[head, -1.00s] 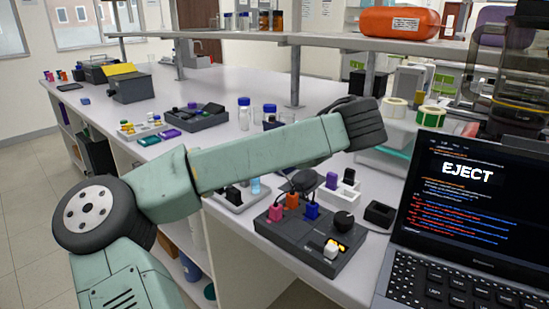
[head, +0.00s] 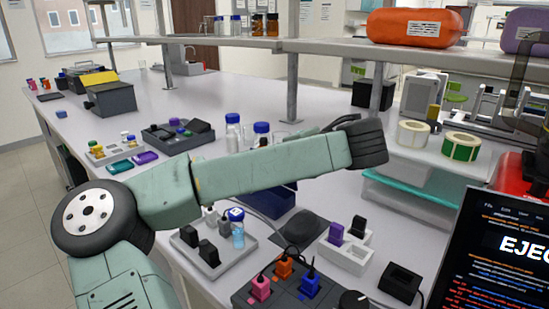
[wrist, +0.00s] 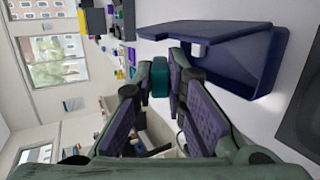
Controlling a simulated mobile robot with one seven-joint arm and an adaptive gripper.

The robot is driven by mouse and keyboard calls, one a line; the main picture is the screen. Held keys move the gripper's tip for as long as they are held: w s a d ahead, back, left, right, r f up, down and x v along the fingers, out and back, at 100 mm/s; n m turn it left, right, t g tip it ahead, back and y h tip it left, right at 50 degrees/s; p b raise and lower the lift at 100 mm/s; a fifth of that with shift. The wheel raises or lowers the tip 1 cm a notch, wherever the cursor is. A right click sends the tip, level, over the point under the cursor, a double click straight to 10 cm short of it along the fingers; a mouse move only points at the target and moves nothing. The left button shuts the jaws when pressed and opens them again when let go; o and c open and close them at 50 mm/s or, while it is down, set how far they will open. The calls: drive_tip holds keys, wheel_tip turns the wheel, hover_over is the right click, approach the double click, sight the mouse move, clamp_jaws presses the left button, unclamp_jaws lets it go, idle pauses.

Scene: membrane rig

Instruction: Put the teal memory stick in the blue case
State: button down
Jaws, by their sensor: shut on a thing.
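In the wrist view, my gripper (wrist: 160,88) is shut on the teal memory stick (wrist: 160,76), which sits between the two fingertips. The dark blue case (wrist: 268,62) is open, just beyond the fingers and to the right, with a flat lid-like panel and a small pale piece near it. The stick appears apart from the case, beside its left part. In the head view, my arm hides the gripper and the stick. Part of the blue case (head: 272,206) shows on the bench below my forearm.
Blue-capped bottles (head: 232,132) stand behind my arm. A shelf post (head: 292,88) rises behind. A laptop (head: 505,250) is at right.

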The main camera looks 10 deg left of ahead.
sight(264, 196)
drive_tip(key=shift+f+b, duration=0.6)
drive_tip(key=shift+f, duration=2.05)
wheel_tip(264, 196, down, 3)
drive_tip(key=b, duration=0.3)
drive_tip(key=shift+r, duration=0.2)
drive_tip(key=c, duration=1.6)
unclamp_jaws()
drive_tip(key=shift+c, duration=0.4)
drive_tip(key=shift+o, duration=1.1)
drive_tip(key=shift+f, duration=0.15)
drive_tip(key=shift+c, duration=0.4)
drive_tip(key=shift+s, duration=0.1)
